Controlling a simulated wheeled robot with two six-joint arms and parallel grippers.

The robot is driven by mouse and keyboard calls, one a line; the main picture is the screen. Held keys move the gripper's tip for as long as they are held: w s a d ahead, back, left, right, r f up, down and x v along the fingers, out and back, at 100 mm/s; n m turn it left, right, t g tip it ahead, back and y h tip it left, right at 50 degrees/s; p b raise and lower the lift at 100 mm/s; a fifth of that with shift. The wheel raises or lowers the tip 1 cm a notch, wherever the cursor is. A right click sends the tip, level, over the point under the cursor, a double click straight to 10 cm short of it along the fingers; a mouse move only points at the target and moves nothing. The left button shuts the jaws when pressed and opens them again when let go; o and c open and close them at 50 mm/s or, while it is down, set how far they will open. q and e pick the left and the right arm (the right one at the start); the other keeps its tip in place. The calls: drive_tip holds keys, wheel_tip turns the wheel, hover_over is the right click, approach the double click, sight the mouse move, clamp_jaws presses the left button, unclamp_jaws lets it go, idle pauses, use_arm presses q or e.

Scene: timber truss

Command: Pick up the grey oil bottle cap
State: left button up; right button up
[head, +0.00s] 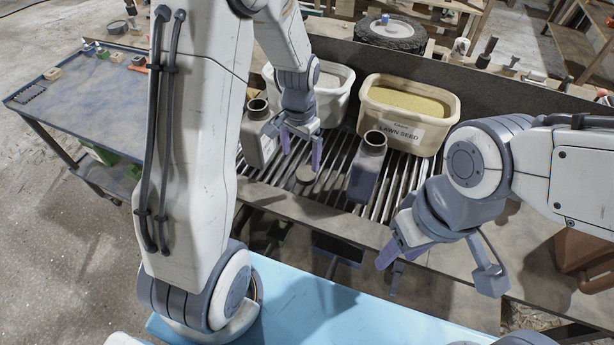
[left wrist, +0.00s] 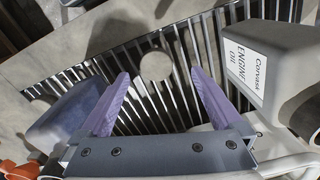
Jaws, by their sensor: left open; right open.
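A grey round cap (head: 305,174) lies flat on the slatted grate. It also shows in the left wrist view (left wrist: 156,66), just beyond and between the fingertips. My left gripper (head: 302,154) is open and empty, fingers pointing down above the cap, apart from it as far as I can tell. A grey engine oil bottle (head: 257,140) stands open-necked to the left of the gripper; its label (left wrist: 248,66) shows in the left wrist view. A blue-grey open-necked bottle (head: 365,172) stands to the right. My right gripper (head: 391,268) is open and empty near the bench's front edge.
A wheel (head: 390,35) lies farther back. A blue surface (head: 310,310) is in front. A side table (head: 75,85) with small items is at the left.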

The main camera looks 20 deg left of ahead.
sight(305, 174)
use_arm(q)
wheel_tip(305, 174, down, 3)
drive_tip(key=shift+d, duration=0.1)
drive_tip(key=shift+w+d+f+p, duration=0.1)
drive_tip(key=shift+d+f+p, duration=0.1)
drive_tip(key=shift+f, duration=1.1)
drive_tip(key=shift+w+d+f+p, duration=0.1)
drive_tip(key=shift+d+f+p, duration=0.05)
drive_tip(key=shift+f, duration=1.15)
drive_tip(key=c, duration=1.4)
drive_tip(key=shift+r, duration=0.1)
wheel_tip(305, 174, up, 10)
drive_tip(key=shift+f, duration=0.1)
